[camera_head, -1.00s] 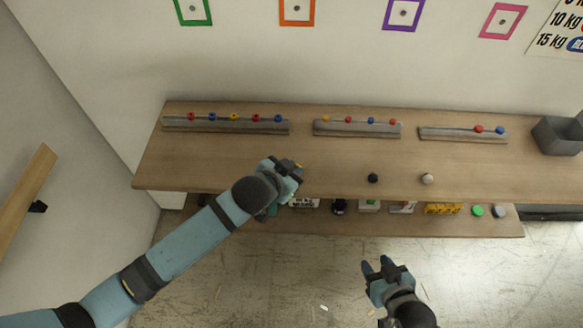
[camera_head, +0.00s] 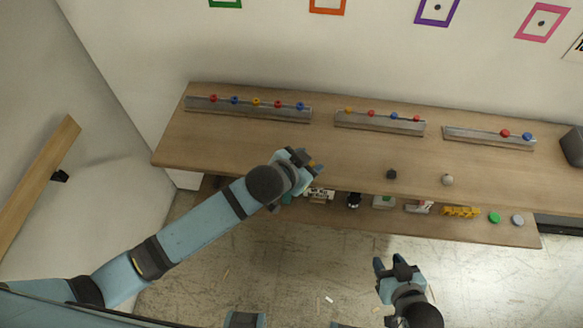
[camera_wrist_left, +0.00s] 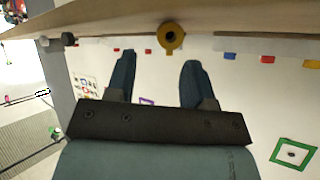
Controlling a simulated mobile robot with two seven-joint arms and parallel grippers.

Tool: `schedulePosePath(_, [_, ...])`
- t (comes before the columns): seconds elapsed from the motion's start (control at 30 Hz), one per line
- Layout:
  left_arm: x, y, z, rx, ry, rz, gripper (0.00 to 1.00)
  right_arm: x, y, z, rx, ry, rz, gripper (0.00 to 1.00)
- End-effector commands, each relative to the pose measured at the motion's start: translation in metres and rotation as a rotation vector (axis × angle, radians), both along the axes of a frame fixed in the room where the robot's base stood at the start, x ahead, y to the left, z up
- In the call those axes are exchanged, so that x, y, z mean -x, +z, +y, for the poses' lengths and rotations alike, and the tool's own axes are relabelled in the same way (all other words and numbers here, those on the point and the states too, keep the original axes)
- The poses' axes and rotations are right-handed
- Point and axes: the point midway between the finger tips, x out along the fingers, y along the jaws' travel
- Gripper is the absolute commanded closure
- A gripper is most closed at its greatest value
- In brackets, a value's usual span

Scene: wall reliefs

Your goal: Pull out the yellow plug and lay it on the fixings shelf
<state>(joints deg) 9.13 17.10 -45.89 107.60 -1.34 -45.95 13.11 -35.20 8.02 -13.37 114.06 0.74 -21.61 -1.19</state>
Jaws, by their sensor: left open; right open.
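A yellow plug (camera_wrist_left: 171,37) with a dark round centre shows in the left wrist view, on the wooden worktop. It sits beyond my left fingertips, roughly in line with the gap between them. My right gripper (camera_head: 391,264) is open and empty, low in front of the bench. A lower shelf (camera_head: 470,230) holds several small things; I cannot tell which shelf is for fixings.
A black knob (camera_head: 391,174) and a grey knob (camera_head: 447,180) stand on the worktop (camera_head: 230,150). Three rails with coloured pegs (camera_head: 250,109) lie along its back. A dark bin (camera_head: 573,147) is at the right. The worktop between rails and knobs is clear.

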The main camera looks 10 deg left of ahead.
Motion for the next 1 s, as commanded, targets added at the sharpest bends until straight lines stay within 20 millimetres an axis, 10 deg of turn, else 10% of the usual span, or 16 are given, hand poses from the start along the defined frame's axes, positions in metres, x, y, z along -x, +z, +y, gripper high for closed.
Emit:
schedulePosePath(0.6, [0.085, 0.062, 0.054, 0.0, -0.001, 0.001, 0.52, 0.0, -0.004, 0.002, -0.003, 0.002, -0.003, 0.57])
schedulePosePath(1.0, [0.092, 0.049, 0.063, 0.052, 0.04, 0.023, 0.52, 0.001, 0.001, 0.0, 0.0, 0.001, 0.001, 0.57])
